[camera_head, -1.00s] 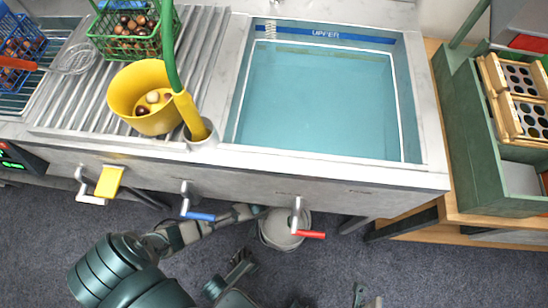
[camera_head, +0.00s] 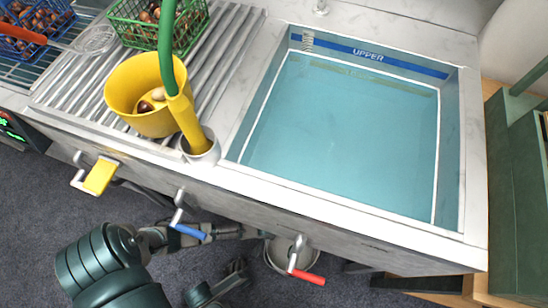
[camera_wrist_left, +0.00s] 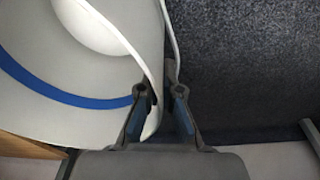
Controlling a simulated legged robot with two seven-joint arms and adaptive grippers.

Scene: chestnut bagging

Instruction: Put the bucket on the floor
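The bucket (camera_head: 283,258) is pale grey and stands below the front of the sink, partly hidden by the red-handled tap and the sink edge. In the left wrist view its pale inside with a blue band (camera_wrist_left: 70,90) fills the left side. My left gripper (camera_head: 258,231) reaches under the sink to the bucket's left side. In the wrist view, its two fingers (camera_wrist_left: 160,100) stand apart on either side of the bucket's rim, with a gap beside the rim. Full contact is not clear.
The sink (camera_head: 350,140) holds water. A yellow container (camera_head: 125,85) and green basket (camera_head: 118,30) stand on the ribbed drainboard. Blue-, red- and yellow-handled taps jut from the front. Dark carpet (camera_head: 45,190) is open at left; a green cabinet (camera_head: 518,190) stands at right.

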